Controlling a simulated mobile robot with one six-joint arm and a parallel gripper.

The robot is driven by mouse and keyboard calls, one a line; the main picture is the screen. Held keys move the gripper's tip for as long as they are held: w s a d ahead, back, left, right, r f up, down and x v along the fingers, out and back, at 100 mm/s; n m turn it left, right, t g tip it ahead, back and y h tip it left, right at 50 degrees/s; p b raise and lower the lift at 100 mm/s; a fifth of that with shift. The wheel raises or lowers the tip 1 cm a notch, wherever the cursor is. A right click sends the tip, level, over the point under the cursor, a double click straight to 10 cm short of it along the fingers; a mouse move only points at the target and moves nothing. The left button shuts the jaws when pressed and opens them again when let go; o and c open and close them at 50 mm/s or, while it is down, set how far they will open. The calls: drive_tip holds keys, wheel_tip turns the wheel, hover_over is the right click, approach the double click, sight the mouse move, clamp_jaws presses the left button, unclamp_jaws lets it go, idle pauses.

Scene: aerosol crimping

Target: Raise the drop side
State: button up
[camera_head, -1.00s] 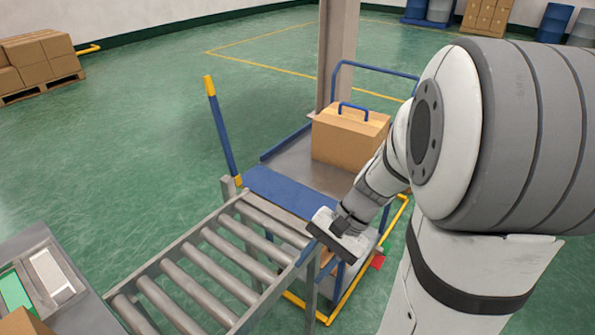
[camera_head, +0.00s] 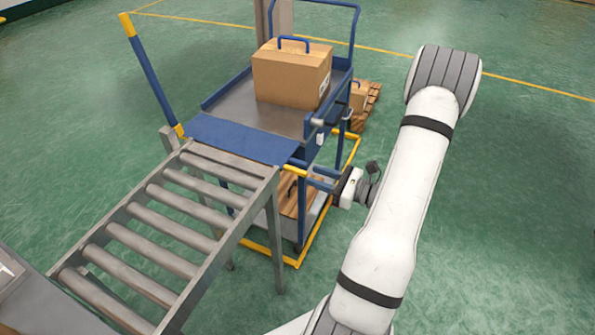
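The drop side is a flat blue panel (camera_head: 240,139) at the near end of a raised trolley (camera_head: 232,97). It lies lowered, with its near edge by the end of the roller conveyor (camera_head: 168,221). A short yellow piece (camera_head: 295,172) shows just below the panel's right corner. My gripper (camera_head: 333,187) is right of and below that corner, beside the trolley's blue side bars, and points left. Its fingertips merge with the blue bars, so I cannot tell whether they touch anything or how far apart they are.
A cardboard box (camera_head: 290,77) with a blue handle stands on the trolley deck behind the panel. A blue post (camera_head: 150,74) with yellow ends leans at the panel's left. A yellow frame (camera_head: 276,256) surrounds the trolley's foot. Green floor is clear at right.

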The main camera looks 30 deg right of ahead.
sight(297, 170)
drive_tip(key=x, duration=0.6)
drive_tip(key=shift+w+a, duration=0.15)
drive_tip(key=shift+a, duration=0.1)
clamp_jaws()
idle(0.3)
